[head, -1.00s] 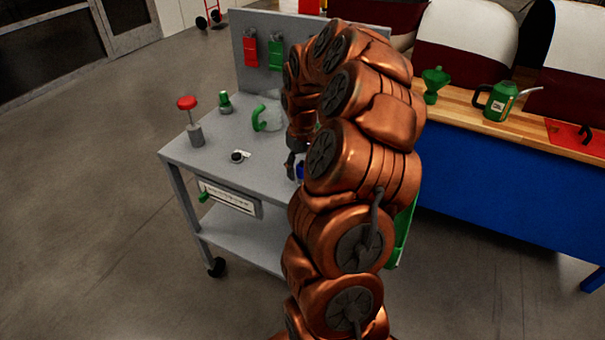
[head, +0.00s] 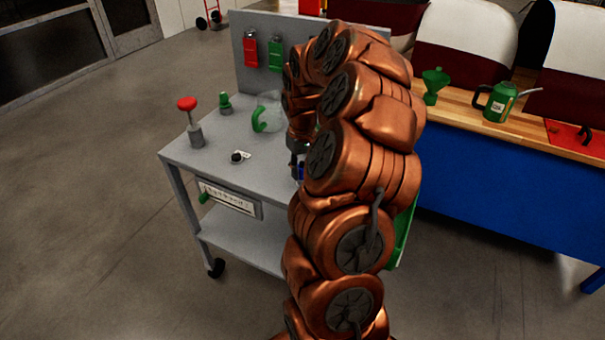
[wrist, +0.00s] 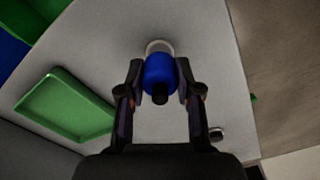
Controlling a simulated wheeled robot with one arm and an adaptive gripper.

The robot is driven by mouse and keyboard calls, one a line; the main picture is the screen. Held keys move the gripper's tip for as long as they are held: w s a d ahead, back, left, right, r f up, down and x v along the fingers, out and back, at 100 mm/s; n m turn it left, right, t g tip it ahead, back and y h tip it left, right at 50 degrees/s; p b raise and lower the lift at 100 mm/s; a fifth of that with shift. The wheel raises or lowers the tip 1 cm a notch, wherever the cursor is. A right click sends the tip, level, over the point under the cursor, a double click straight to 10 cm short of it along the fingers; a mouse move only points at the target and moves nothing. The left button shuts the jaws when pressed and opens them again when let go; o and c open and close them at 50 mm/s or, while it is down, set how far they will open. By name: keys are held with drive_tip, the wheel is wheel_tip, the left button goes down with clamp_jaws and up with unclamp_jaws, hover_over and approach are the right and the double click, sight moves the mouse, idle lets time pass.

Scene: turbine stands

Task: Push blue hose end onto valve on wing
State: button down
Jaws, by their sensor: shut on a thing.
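My gripper (wrist: 160,82) is shut on the blue hose end (wrist: 160,72), a short blue cylinder with a dark stub toward the camera. A pale round piece (wrist: 158,46) shows just beyond it; I cannot tell whether the two are joined or only lined up. In the head view, my gripper (head: 297,158) is over the right part of the grey cart top, mostly behind my own arm. Only a sliver of blue (head: 301,171) shows there. I cannot make out a wing or a valve for certain in either view.
The grey cart (head: 205,150) carries a red knob on a post (head: 187,104), a green-handled clear jug (head: 268,115) and a small black knob (head: 238,157). A green tray (wrist: 66,104) lies left of my gripper. A wooden-topped blue bench (head: 500,190) stands right.

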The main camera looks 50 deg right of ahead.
sight(302, 166)
drive_tip(key=shift+r, duration=0.7)
idle(0.3)
drive_tip(key=shift+r+p, duration=0.3)
drive_tip(key=shift+r, duration=1.1)
